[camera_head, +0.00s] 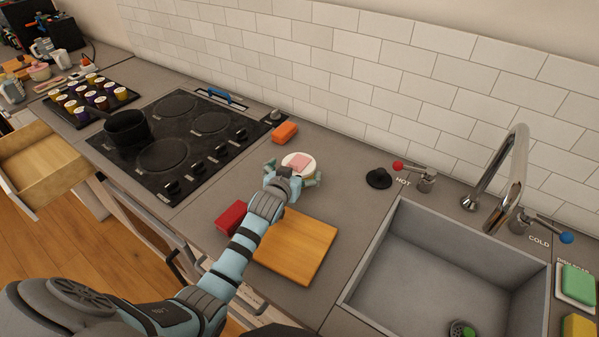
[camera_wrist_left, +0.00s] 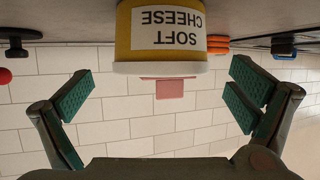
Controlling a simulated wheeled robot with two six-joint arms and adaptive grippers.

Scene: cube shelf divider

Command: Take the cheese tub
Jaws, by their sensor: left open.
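The cheese tub (camera_head: 299,162) stands on the grey counter between the stove and the sink, with a white lid and a pink patch on top. In the left wrist view the tub (camera_wrist_left: 166,38) appears upside down, yellow, with a "SOFT CHEESE" label. My left gripper (camera_head: 292,181) is at the tub. In the left wrist view my left gripper (camera_wrist_left: 165,95) is open, its green-padded fingers spread wide to either side, with the tub ahead between them and no finger touching it. My right gripper is not in view.
A wooden board (camera_head: 297,247) and a red block (camera_head: 231,216) lie near my left arm. An orange block (camera_head: 285,132) is behind the tub, beside the stove (camera_head: 185,140). A black stopper (camera_head: 379,178) and the sink (camera_head: 440,265) are to the right.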

